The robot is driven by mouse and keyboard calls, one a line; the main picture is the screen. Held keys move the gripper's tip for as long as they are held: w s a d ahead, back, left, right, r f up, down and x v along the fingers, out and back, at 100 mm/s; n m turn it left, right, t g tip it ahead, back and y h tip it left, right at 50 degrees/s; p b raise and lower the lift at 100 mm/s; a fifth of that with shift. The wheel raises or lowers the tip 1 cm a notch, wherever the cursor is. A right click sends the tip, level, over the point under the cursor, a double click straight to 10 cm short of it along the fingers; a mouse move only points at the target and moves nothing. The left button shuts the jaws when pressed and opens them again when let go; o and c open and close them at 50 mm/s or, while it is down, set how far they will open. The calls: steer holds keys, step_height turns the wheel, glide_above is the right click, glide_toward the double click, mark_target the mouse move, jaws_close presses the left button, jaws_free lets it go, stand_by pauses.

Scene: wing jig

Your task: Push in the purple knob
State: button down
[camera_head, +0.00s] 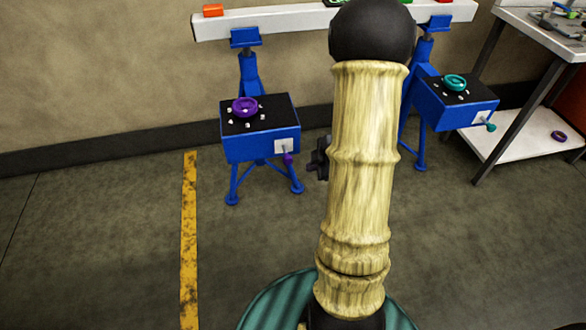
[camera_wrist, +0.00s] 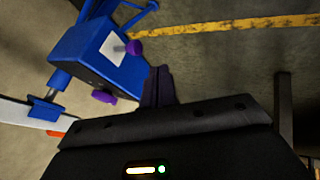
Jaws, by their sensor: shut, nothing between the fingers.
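The purple knob (camera_head: 288,158) sits on a short stem by the white plate (camera_head: 284,146) on the front of the left blue box (camera_head: 261,146). In the wrist view the purple knob (camera_wrist: 133,47) sticks out from the box, to the upper left of my fingertips. A purple ring-shaped wheel (camera_head: 245,107) lies on the box's black top and also shows in the wrist view (camera_wrist: 103,97). My gripper (camera_wrist: 158,72) is shut and empty, apart from the knob. In the head view my gripper (camera_head: 319,158) is partly hidden behind my arm, right of the knob.
A right blue box (camera_head: 458,104) carries a teal wheel (camera_head: 455,83) and a teal knob (camera_head: 491,127). A long white beam (camera_head: 285,22) spans the blue stands. A workbench (camera_head: 530,150) stands at the right. The floor by the yellow line (camera_head: 190,230) is clear.

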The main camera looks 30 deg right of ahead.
mark_target(287, 157)
steer(key=w+a+f+b, duration=0.1)
steer(key=w+f+b, duration=0.2)
steer(key=w+f, duration=0.5)
steer(key=shift+w+a, duration=0.15)
steer(key=shift+w, duration=0.6)
steer(key=shift+r, duration=0.1)
